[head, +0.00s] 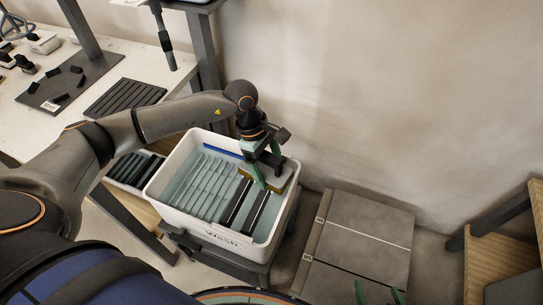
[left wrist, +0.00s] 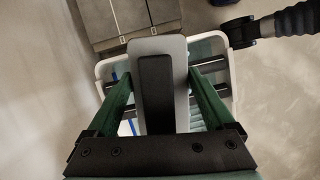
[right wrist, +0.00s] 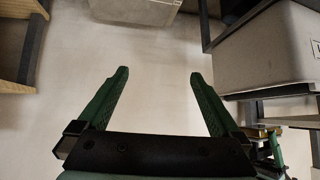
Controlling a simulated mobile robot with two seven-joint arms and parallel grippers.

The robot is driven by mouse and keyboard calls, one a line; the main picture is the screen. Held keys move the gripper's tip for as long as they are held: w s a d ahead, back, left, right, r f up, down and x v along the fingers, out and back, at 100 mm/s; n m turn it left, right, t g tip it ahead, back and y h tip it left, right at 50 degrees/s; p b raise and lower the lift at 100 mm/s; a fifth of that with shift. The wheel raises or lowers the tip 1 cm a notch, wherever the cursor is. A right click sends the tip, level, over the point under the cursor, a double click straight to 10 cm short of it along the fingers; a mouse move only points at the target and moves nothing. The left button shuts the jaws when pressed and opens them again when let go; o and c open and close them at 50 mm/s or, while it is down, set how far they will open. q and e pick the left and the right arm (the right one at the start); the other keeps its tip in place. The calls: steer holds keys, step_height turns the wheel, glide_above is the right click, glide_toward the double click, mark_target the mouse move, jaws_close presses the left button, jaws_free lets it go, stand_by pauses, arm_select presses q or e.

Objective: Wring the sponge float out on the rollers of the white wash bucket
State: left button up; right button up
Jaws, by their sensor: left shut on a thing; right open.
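The white wash bucket (head: 164,201) stands on a dark stand, with "Wash" on its front. It has a ribbed insert on its left side and two dark rollers (head: 257,212) on its right side. My left gripper (head: 268,168) is shut on the sponge float (head: 287,175), over the bucket's right rear part by the rollers. In the left wrist view the float's grey plate (left wrist: 170,48) and dark handle (left wrist: 155,95) lie between the green fingers. I cannot tell whether the sponge touches the rollers. My right gripper (right wrist: 158,75) is open and empty, low at the bottom of the head view (head: 380,292).
Large grey tiles (head: 357,246) lie on the floor right of the bucket. A workbench (head: 107,58) with a dark ribbed tray (head: 125,98) and small parts stands at left. A wooden shelf unit (head: 500,255) is at far right. The wall is close behind the bucket.

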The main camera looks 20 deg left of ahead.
arm_select(q)
steer(key=shift+a+f+n+t, duration=0.2)
steer(key=shift+f+n+t, duration=0.15)
steer(key=shift+n, duration=0.45)
steer(key=shift+f, duration=0.35)
steer(key=shift+f+b, duration=0.45)
steer(key=shift+f, duration=0.15)
step_height(320, 180, down, 3)
steer(key=shift+f+b, duration=0.2)
steer(key=shift+b, duration=1)
steer(key=shift+f, duration=0.4)
arm_select(e)
steer(key=shift+w+a+f, duration=0.25)
steer(key=shift+a+f, duration=0.2)
steer(key=shift+a, duration=0.05)
steer(key=shift+w+a+f, duration=0.2)
steer(key=shift+a+f, duration=0.25)
arm_select(q)
steer(key=shift+f+b, duration=0.2)
steer(key=shift+b, duration=0.2)
arm_select(e)
steer(key=shift+f, duration=0.2)
arm_select(q)
steer(key=shift+f+b, duration=0.3)
steer(key=shift+b, duration=0.05)
arm_select(e)
steer(key=shift+s+f+y, duration=0.15)
steer(key=shift+f+y, duration=0.15)
steer(key=shift+f, duration=0.1)
